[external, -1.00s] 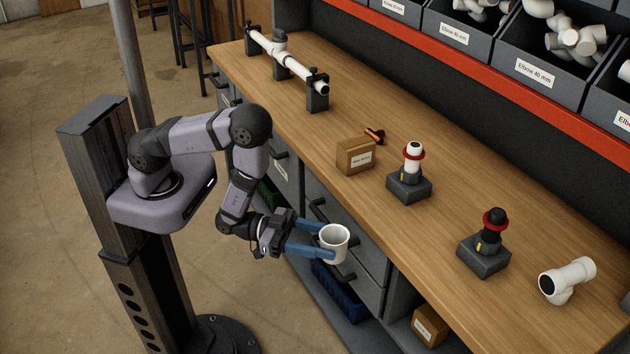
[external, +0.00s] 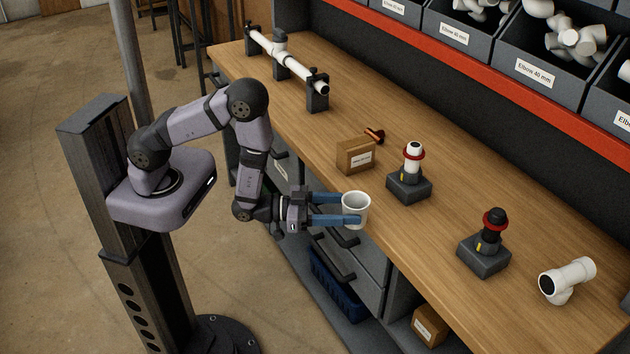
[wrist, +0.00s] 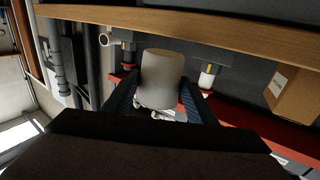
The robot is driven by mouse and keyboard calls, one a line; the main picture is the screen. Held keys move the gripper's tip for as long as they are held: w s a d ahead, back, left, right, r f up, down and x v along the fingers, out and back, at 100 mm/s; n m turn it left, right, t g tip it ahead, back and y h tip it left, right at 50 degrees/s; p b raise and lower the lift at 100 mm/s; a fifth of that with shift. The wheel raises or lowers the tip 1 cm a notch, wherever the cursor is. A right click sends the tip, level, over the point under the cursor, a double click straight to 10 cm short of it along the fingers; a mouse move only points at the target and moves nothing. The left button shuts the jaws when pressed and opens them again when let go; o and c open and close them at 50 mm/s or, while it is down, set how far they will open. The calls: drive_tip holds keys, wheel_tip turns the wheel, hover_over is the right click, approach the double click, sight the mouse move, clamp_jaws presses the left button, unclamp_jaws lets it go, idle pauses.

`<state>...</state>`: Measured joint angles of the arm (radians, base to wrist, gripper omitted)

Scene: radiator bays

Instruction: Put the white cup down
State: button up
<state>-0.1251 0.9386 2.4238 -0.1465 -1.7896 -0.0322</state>
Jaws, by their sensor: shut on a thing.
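The white cup (external: 356,207) is upright, its open rim facing up in the external view. My gripper (external: 340,210) is shut on it, with one blue finger on each side. The cup is near the front edge of the wooden workbench (external: 440,235); I cannot tell how high it is relative to the top. In the wrist view the cup (wrist: 161,78) fills the space between my fingers, and its far side is hidden.
A cardboard box (external: 355,156) stands on the bench just behind the cup. A grey stand with a white, red-ringed fitting (external: 409,176) is to its right, then a stand with a black fitting (external: 485,245) and a white pipe tee (external: 566,280). Bare wood lies between them.

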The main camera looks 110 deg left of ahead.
drive_tip(key=s+a+r+n+g+y, duration=0.1)
drive_tip(key=a+r+n+g+y, duration=0.15)
drive_tip(key=a, duration=0.45)
drive_tip(key=s+a+r+n+g+y+p, duration=0.1)
drive_tip(key=a+r+n+y, duration=0.2)
drive_tip(key=a, duration=0.4)
drive_tip(key=s+a+r+n+g+y, duration=0.1)
drive_tip(key=a+r+g+y, duration=0.2)
drive_tip(key=a, duration=0.4)
drive_tip(key=s+a+n+g+y+b, duration=0.1)
drive_tip(key=s+a+n+g+y, duration=0.1)
drive_tip(key=s+a, duration=0.5)
drive_tip(key=s+a+n+g+y+b, duration=0.15)
drive_tip(key=s+a, duration=0.25)
drive_tip(key=a, duration=0.7)
drive_tip(key=shift+w+d+f+p, duration=0.1)
drive_tip(key=shift+f+p, duration=0.15)
drive_tip(key=shift+f, duration=1.45)
drive_tip(key=shift+w+a+f+p, duration=0.1)
drive_tip(key=shift+f+p, duration=0.1)
drive_tip(key=shift+f, duration=1.45)
drive_tip(key=shift+w+d+f+p, duration=0.1)
drive_tip(key=shift+f+p, duration=0.15)
drive_tip(key=shift+f, duration=1.45)
drive_tip(key=shift+f, duration=0.15)
drive_tip(key=o, duration=1)
drive_tip(key=shift+o, duration=0.2)
